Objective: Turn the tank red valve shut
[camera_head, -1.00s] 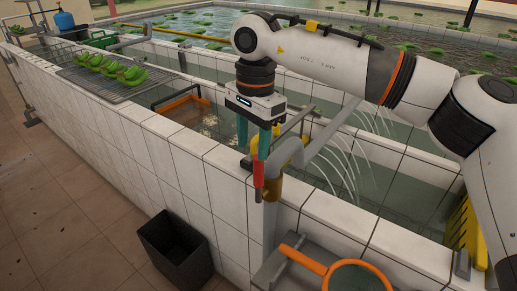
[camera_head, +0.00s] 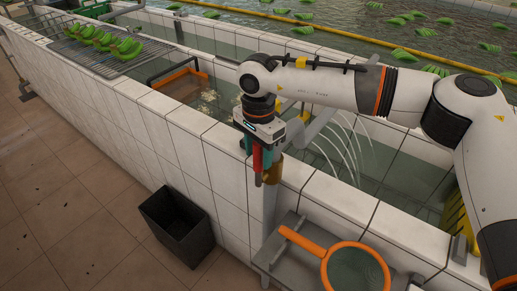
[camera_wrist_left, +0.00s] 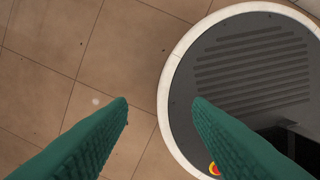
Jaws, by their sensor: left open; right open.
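The red valve handle (camera_head: 257,164) is a small upright red lever at the pool wall's rim in the head view. It sits beside a brass-coloured valve body (camera_head: 273,172) on a grey pipe (camera_head: 270,203). My right gripper (camera_head: 262,161) points down over it with green fingers open. The red handle shows between or just in front of the fingers; I cannot tell if they touch it. My left gripper (camera_wrist_left: 160,103) shows only in the left wrist view, open and empty above the tiled floor.
An orange-rimmed net (camera_head: 350,265) lies on a grey shelf (camera_head: 285,262) near the valve. A black bin (camera_head: 180,226) stands on the floor against the white tiled wall (camera_head: 150,130). Water tanks lie behind.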

